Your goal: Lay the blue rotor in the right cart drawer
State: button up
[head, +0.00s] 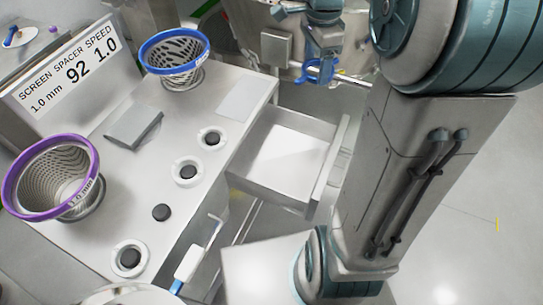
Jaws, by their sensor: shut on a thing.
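The right cart drawer (264,183) is pulled open beside the cart top, with a pale flat floor and nothing seen lying in it. My gripper (322,58) is at the top of the head view, beyond the drawer and up from it in the picture. It is shut on the blue rotor (311,74), a small blue piece that shows partly below the fingers, clear of the drawer. The fingers and part of the rotor overlap, so the exact grip is hard to see.
On the cart top (222,75) stand a blue-rimmed screen (175,50), a purple-rimmed screen (50,178), a grey block (133,127) and several round holders. A sign (75,65) reads 92 and 1.0. A white tool (190,262) is at the cart's near edge.

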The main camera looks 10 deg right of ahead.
aim_at(284, 165)
jog(key=a+f+n+b, duration=0.1)
jog(key=f+b, duration=0.3)
jog(key=f, duration=0.7)
jog(key=s+a+f+n+b, duration=0.1)
jog(key=a+f+n+b, duration=0.1)
jog(key=f, duration=0.9)
jog(key=s+a+f+n+b, duration=0.1)
jog(key=f+b, duration=0.5)
jog(key=f, duration=0.6)
jog(key=shift+a+n, duration=0.7)
jog(key=shift+a, duration=0.55)
jog(key=shift+f+b, duration=0.15)
jog(key=shift+b, duration=0.15)
jog(key=o, duration=1.2)
